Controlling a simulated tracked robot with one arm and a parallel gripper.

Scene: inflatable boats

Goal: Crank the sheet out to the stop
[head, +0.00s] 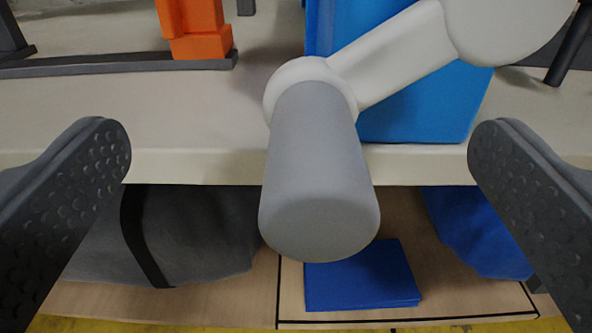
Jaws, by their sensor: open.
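A crank shows in the middle of the head view, with a white arm (395,60) running up to a rounded hub at the upper right. Its grey cylindrical handle (312,165) points toward me and sits between my fingers. My gripper (300,180) is open, one dark studded finger on each side of the handle, with a clear gap on both sides. A blue box-like body (415,115) stands behind the crank on the bench. I cannot pick out the sheet for certain; a folded blue piece (362,278) lies on the lower shelf.
The pale bench top (75,115) has its front edge behind the handle. An orange block (197,32) sits on a dark bar at the upper left. Below, the wooden shelf (445,285) holds a grey strapped roll (195,230) and a blue bundle (475,240).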

